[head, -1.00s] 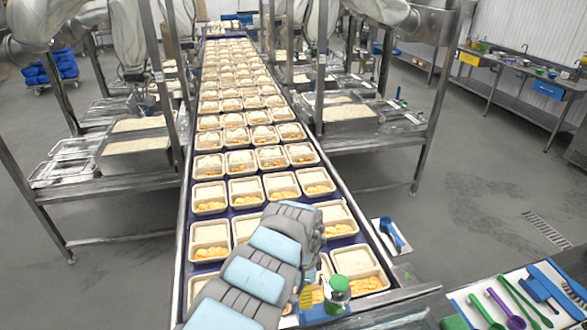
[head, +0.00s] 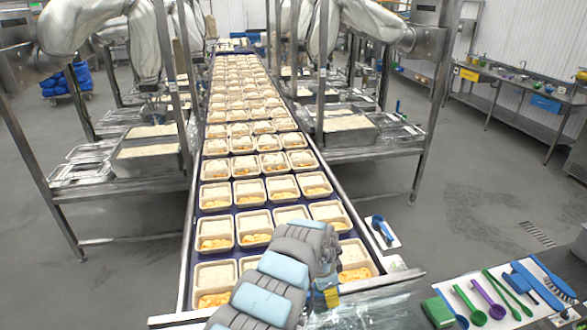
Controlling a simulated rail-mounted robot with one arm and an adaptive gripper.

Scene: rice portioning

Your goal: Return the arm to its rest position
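My arm (head: 268,292), with grey and light-blue padded segments, reaches up from the bottom middle of the head view, over the near end of the conveyor. Its far end bends down beside a yellow label (head: 331,297), near the conveyor's right edge. My gripper's fingers cannot be made out there, so I cannot tell whether they are open or hold anything. The arm hides parts of the nearest trays.
The conveyor (head: 184,262) carries rows of two-compartment trays (head: 215,270) with food. At right are a blue scoop (head: 381,229) and a tool mat (head: 447,285) with colored utensils and brushes. Metal racks flank the conveyor. Open floor lies at right.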

